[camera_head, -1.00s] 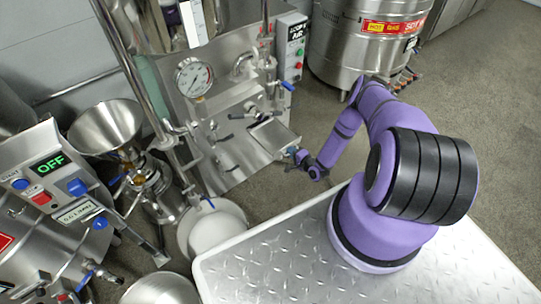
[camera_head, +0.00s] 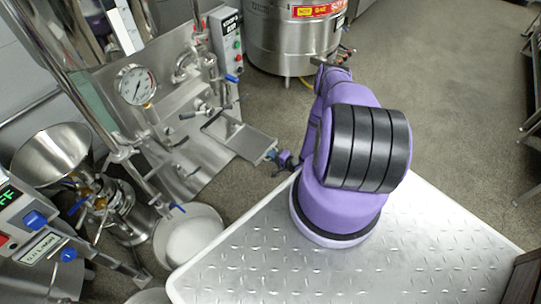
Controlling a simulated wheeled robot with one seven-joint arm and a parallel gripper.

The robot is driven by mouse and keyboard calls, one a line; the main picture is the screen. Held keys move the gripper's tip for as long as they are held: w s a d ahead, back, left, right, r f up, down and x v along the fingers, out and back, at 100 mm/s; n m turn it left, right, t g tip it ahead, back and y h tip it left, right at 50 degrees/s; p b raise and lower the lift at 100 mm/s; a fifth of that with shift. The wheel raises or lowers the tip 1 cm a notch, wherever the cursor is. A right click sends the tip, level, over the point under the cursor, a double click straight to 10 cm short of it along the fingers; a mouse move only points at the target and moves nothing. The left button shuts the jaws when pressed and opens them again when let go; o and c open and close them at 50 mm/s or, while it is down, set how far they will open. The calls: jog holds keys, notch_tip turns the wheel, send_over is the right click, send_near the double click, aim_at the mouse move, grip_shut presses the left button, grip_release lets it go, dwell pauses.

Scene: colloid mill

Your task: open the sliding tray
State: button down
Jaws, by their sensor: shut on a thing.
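The sliding tray (camera_head: 243,140) is a shiny flat metal tray that sticks out from the front of the steel machine panel (camera_head: 165,130). My gripper (camera_head: 275,157) is at the tray's outer right end and shut on it. The fingers are small and partly hidden by my purple wrist. My arm reaches down to the tray from the robot base at the right.
A pressure gauge (camera_head: 133,84) and several blue-handled valves are on and around the machine. A steel funnel (camera_head: 50,152) and a white bowl (camera_head: 187,236) stand at the left. A large steel vessel (camera_head: 292,40) stands behind. Grey floor is clear at the right.

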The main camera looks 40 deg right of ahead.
jog(key=c, duration=1.2)
grip_release()
jog(key=shift+s, duration=0.1)
jog(key=v, duration=1)
jog(key=shift+s+d+r, duration=0.1)
jog(key=shift+s+r, duration=0.05)
jog(key=shift+s, duration=0.15)
